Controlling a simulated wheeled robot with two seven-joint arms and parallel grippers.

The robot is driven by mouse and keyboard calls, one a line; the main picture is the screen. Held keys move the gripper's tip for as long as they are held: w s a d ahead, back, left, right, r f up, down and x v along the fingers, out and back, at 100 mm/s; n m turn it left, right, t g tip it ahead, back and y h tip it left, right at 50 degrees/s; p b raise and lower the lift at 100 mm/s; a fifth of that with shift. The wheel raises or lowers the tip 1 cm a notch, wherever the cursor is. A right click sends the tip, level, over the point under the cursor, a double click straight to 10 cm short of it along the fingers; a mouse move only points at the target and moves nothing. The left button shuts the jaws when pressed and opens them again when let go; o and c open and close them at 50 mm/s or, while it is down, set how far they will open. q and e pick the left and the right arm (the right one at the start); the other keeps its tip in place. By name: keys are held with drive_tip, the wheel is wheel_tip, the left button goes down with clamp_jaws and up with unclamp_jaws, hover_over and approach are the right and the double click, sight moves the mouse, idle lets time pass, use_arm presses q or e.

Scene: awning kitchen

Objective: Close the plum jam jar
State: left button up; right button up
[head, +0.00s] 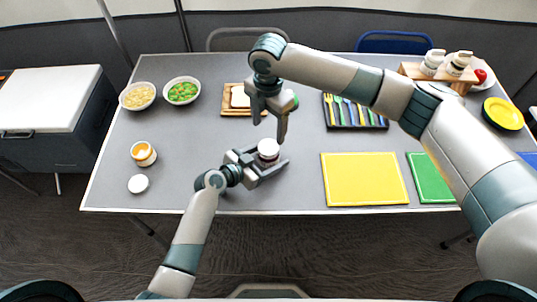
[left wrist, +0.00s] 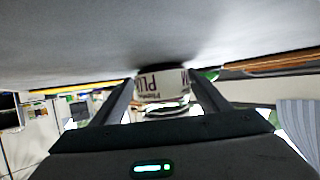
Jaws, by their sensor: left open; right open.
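The plum jam jar (head: 268,157) stands upright on the grey table, dark with a white lid (head: 268,145) on its top; whether the lid is tight I cannot tell. My right gripper (head: 269,130) is open and points down just above the lid, empty.
Two bowls (head: 138,96) (head: 182,91), a bread board (head: 232,112) and a cutlery tray (head: 353,125) lie behind. A yellow board (head: 364,180) is to the right.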

sight(269, 148)
use_arm(q)
drive_tip(key=shift+c, duration=0.4)
clamp_jaws()
use_arm(e)
drive_tip(key=shift+s+d+n, duration=0.1)
drive_tip(key=shift+n, duration=1.05)
drive_tip(key=shift+s+d+n, duration=0.1)
drive_tip(key=shift+n, duration=1.05)
drive_tip(key=shift+f, duration=0.2)
drive_tip(key=shift+f, duration=3.85)
